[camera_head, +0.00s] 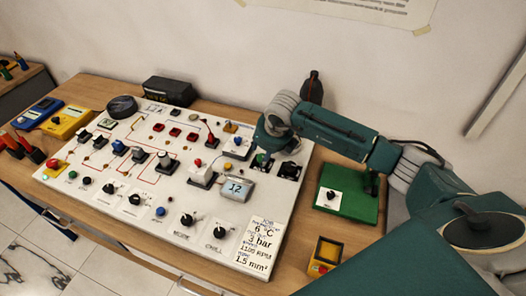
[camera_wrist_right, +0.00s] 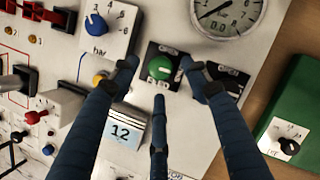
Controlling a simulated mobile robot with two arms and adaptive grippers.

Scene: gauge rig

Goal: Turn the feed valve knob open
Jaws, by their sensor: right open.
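The green feed valve knob (camera_wrist_right: 160,68) sits on a dark plate lettered FEED in the right wrist view. In the head view the green knob (camera_head: 260,159) shows at the panel's upper right, partly hidden by my gripper. My right gripper (camera_wrist_right: 161,84) is open, its three dark fingers spread around the knob. Two fingertips lie to its left and right and one lies below it; I cannot tell whether any touches. In the head view my right gripper (camera_head: 279,145) hangs over this corner of the panel (camera_head: 265,196). My left gripper is not in view.
A blue bar knob (camera_wrist_right: 96,24), a round gauge (camera_wrist_right: 228,14) and a display reading 12 (camera_wrist_right: 122,131) surround the feed knob. Another dark-plated knob is partly behind the right finger. A green board (camera_head: 350,212) and a yellow box (camera_head: 326,252) stand right of the panel.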

